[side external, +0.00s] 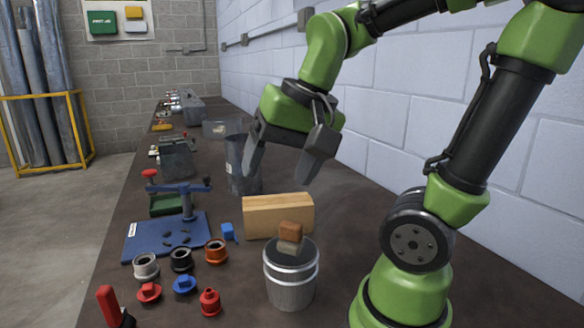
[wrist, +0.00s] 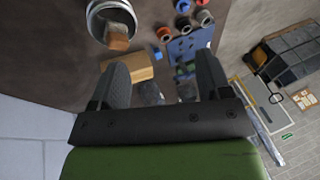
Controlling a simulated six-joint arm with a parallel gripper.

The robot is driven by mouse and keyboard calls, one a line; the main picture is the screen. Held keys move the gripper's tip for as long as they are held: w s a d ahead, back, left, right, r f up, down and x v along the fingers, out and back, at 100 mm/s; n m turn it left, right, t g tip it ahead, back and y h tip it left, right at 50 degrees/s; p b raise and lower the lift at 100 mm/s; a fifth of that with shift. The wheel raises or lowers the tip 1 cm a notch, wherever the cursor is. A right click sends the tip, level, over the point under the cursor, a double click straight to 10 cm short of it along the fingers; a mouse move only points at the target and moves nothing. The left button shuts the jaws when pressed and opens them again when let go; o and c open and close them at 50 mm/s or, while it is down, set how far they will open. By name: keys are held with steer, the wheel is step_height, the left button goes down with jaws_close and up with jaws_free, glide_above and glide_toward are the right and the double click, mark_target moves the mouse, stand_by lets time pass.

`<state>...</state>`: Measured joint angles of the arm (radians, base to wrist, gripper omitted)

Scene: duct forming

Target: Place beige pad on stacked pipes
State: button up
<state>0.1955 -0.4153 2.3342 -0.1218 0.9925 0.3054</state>
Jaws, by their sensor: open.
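A ribbed silver metal cylinder (side external: 290,290) stands upright at the front of the bench; I cannot tell whether it is several pipes stacked. A small greyish-beige block (side external: 289,248), likely the pad, sits tilted at its dark top. A brown block (side external: 291,229) rests on that block. In the wrist view the cylinder's rim (wrist: 92,20) and the brown block (wrist: 118,42) show at the upper left. My gripper (side external: 280,174) is open and empty, above and behind the cylinder, with its fingers pointing down. Its two fingers also show in the wrist view (wrist: 158,72).
A wooden block (side external: 278,216) stands just behind the cylinder. A blue board (side external: 150,238) with a clamp, a blue cube (side external: 228,231) and several coloured fittings (side external: 181,260) lie to the left. A grey duct piece (side external: 238,172) stands behind my gripper. A block wall (side external: 400,150) bounds the right.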

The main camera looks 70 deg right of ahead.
steer(key=s+a+n+t, duration=0.1)
steer(key=n, duration=0.1)
steer(key=s+a+r+n+t+y, duration=0.1)
steer(key=a, duration=0.1)
steer(key=s+a+n, duration=0.1)
steer(key=n, duration=0.1)
steer(key=shift+s+a+r+n+t+y, duration=0.25)
steer(key=shift+n+t+y, duration=0.05)
steer(key=shift+t, duration=0.1)
